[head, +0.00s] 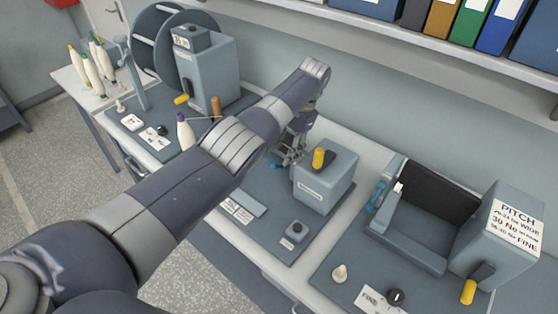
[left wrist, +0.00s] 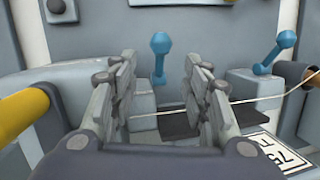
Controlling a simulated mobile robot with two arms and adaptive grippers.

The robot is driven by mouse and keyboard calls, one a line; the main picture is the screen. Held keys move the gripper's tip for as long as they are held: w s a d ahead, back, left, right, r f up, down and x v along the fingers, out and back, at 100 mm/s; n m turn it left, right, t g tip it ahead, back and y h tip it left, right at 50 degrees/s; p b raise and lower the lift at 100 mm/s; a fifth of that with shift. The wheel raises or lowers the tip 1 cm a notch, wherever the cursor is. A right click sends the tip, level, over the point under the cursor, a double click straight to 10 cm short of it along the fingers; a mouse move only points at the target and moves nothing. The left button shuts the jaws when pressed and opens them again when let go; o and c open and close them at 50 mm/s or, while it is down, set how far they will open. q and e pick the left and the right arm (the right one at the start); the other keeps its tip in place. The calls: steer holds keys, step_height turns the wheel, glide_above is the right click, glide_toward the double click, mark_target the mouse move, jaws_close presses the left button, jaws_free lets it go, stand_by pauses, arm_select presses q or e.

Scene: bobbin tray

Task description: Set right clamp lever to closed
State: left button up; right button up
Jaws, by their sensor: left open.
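In the left wrist view a blue clamp lever (left wrist: 160,52) with a round knob stands nearly upright, beyond and between my fingers. A second blue clamp lever (left wrist: 275,52) leans over to the right on a grey block. I cannot tell from these views which one is the right clamp lever. My left gripper (left wrist: 160,92) is open with nothing between its fingertips, and I see no contact with either lever. In the head view the left gripper (head: 286,158) is low beside the grey box (head: 325,185), partly hidden by my forearm; a little blue shows there. My right gripper is out of view.
A yellow handle (left wrist: 22,112) is close at the left of the wrist view. A pale thread (left wrist: 262,100) runs right from the fingers. To the right in the head view stands a machine with a pitch sign (head: 515,222). A shelf of binders (head: 440,32) hangs above.

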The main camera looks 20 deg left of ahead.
arm_select(q)
steer(key=v, duration=0.5)
steer(key=shift+r, duration=0.2)
